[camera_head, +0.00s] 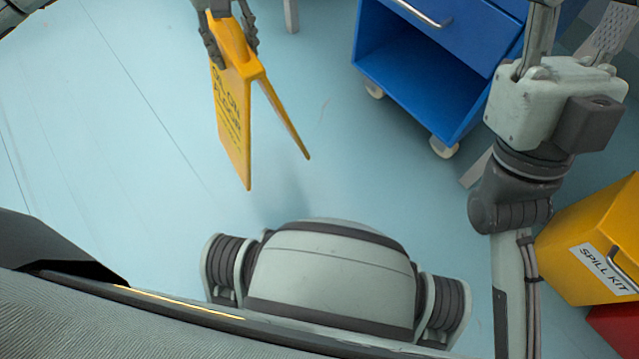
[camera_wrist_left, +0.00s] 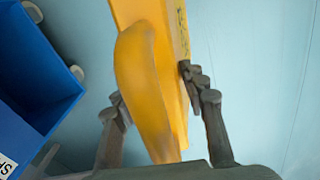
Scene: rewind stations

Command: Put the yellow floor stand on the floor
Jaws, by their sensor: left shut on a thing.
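The yellow floor stand (camera_head: 236,110) hangs in the upper left of the head view, its two panels spread apart at the bottom and dark lettering on one face. My left gripper (camera_head: 230,42) is shut on its top end from above. In the left wrist view the stand (camera_wrist_left: 150,75) runs up between the two fingers of the gripper (camera_wrist_left: 155,95). A faint shadow lies on the floor to the right of its lower edge, and the stand looks held above the floor. My right arm is at the right of the head view; its gripper's fingers do not show.
A blue cabinet on casters (camera_head: 410,70) with an open lower bay stands at the upper middle. A yellow spill kit box (camera_head: 590,235) sits at the right, above a red object (camera_head: 615,325). The pale blue floor (camera_head: 110,130) is clear left of and below the stand.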

